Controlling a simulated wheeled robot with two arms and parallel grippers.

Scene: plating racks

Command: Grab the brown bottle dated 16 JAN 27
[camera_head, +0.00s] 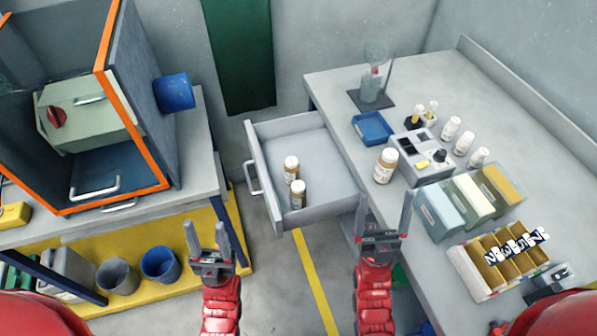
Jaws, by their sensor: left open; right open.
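Two brown bottles with white caps and pale labels stand upright in the open drawer (325,148): a rear brown bottle (291,169) and a front brown bottle (298,194). A larger brown bottle (386,166) with a white cap stands on the right bench's edge. The label dates are too small to read. My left gripper (205,228) is open and empty, left of and nearer than the drawer. My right gripper (385,208) is open and empty, just below the larger bottle in the picture and right of the drawer's front corner.
On the right bench (505,130) stand a blue tray (373,128), a grey device (420,158), several white bottles (463,143), colored boxes (468,198) and a divided box (500,262). An orange-edged cabinet (140,120) stands left. Floor shows between the benches.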

